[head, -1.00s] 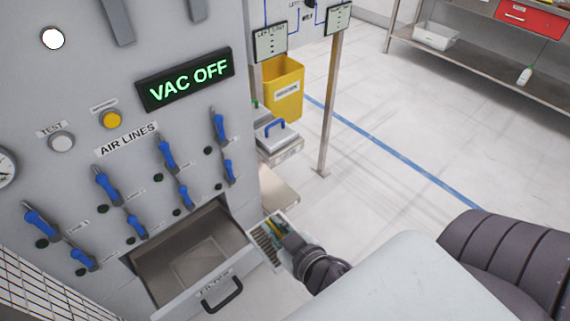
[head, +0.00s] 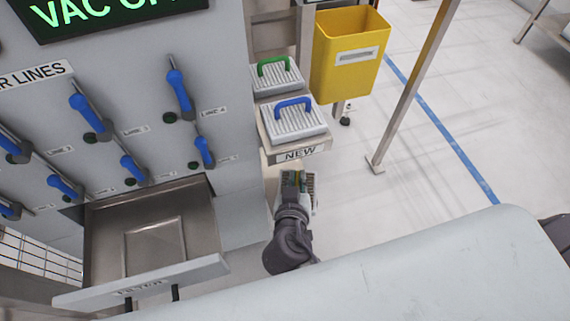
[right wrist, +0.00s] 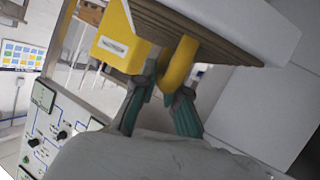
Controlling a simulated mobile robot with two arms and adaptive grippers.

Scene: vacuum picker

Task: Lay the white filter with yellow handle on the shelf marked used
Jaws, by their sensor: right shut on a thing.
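My right gripper (head: 298,182) is shut on the yellow handle (right wrist: 178,66) of the filter, low in the middle of the head view. The filter (right wrist: 225,25), with a white frame and brownish slats, fills the top of the right wrist view. In the head view only a small part of the filter (head: 311,183) shows past the gripper. The gripper is just below and in front of the shelf marked NEW (head: 300,154). I cannot read a label saying used in any view. My left gripper is not in view.
The NEW shelf holds a blue-handled white filter (head: 297,124), with a green-handled one (head: 276,76) behind it. A yellow bin (head: 345,62) stands right of them, near a metal post (head: 412,90). An open FILTER drawer (head: 155,232) juts out at the left.

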